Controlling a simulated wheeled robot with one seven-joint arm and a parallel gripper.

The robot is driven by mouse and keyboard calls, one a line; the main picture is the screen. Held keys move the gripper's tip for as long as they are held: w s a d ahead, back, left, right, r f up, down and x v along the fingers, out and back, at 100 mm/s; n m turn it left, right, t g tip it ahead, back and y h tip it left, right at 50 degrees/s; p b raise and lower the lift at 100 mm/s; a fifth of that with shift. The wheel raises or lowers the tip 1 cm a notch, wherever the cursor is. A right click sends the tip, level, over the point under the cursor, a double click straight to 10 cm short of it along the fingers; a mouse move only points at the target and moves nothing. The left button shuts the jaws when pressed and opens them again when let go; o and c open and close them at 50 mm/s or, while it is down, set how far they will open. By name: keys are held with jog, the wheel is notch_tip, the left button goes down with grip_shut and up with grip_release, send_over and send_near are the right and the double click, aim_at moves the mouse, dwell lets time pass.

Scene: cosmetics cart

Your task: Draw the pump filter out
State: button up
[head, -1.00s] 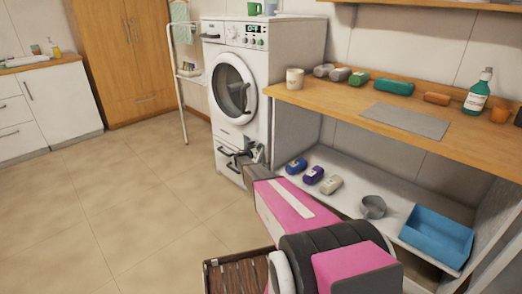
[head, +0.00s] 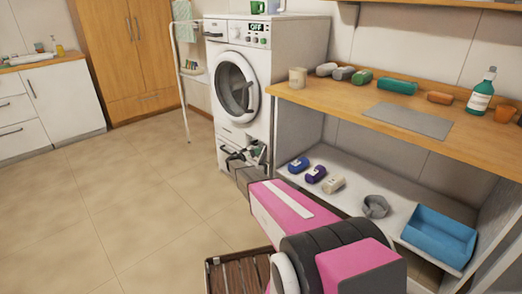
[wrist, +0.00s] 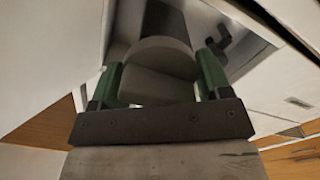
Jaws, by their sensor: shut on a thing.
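The white washing machine (head: 250,75) has a dark low opening at its lower front, with my gripper (head: 243,157) at it. In the wrist view, my gripper (wrist: 158,82) has its green fingers on both sides of a grey, round-ended piece (wrist: 160,56), which looks like the pump filter, and is shut on it. A dark recess (wrist: 165,20) shows just beyond the piece. I cannot tell how much of the filter is still inside the recess. In the head view the filter is too small and too covered to make out.
A wooden counter (head: 340,93) with bottles and a grey mat (head: 408,121) stands to the right. Its lower shelf holds small packs, a grey ring-shaped item (head: 375,206) and a blue tray (head: 439,236). A slatted wooden piece (head: 238,276) is low in front. The floor (head: 130,190) at left is clear.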

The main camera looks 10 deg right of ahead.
jog(key=v, duration=0.4)
jog(key=shift+s+a, duration=0.2)
jog(key=shift+a, duration=0.15)
jog(key=o, duration=1.1)
jog(key=shift+o, duration=0.2)
jog(key=v, duration=1.1)
